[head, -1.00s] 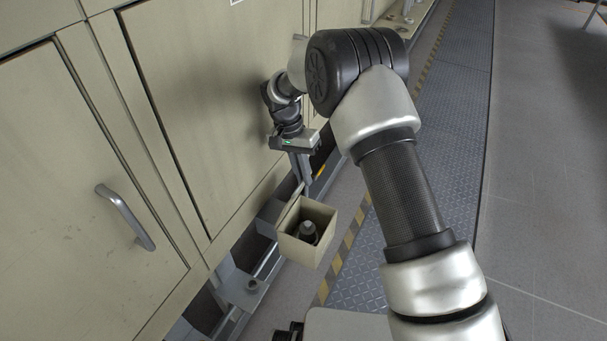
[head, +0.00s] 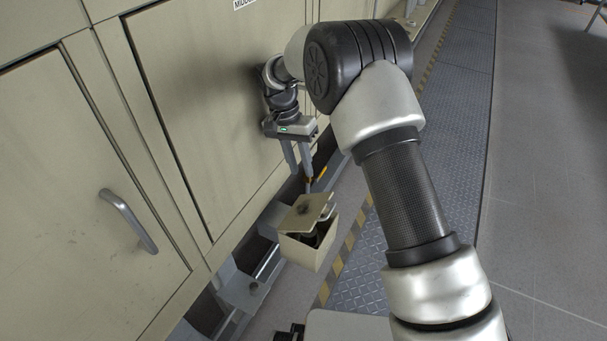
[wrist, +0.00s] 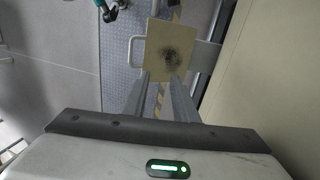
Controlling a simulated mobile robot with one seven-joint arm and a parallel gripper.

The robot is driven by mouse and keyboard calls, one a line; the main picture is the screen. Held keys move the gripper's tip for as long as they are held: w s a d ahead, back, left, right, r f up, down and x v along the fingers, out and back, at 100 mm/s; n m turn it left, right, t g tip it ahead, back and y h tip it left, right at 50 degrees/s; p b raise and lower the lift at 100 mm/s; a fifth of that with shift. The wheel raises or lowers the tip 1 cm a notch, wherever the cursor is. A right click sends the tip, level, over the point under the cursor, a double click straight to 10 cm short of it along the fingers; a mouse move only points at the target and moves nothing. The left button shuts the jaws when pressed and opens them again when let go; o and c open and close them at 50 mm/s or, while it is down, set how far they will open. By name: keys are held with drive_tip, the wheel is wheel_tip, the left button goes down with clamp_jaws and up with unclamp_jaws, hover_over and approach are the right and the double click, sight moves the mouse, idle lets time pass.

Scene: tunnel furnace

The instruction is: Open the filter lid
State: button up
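The filter box (head: 300,250) is a small beige box low beside the cabinet. Its lid (head: 317,203) is a square beige plate with a dark smudge. The lid lies tilted over the box, partly open, with a dark gap at the front right; the inside is mostly hidden. In the wrist view the lid (wrist: 158,40) lies beyond the fingertips, and a light handle (wrist: 134,50) shows at its left edge. My gripper (head: 300,174) is just above and behind the lid, fingers apart and pointing down. It appears empty; in the wrist view my gripper (wrist: 160,76) has a clear gap.
Large beige cabinet doors (head: 200,110) stand close on the left, one with a metal handle (head: 128,221). Grey rails and brackets (head: 242,288) run below them. A yellow-black striped edge (head: 345,250) and metal walkway (head: 455,130) lie to the right, with open floor beyond.

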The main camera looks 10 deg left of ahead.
drive_tip(key=shift+v, duration=1.2)
drive_tip(key=shift+s, duration=0.1)
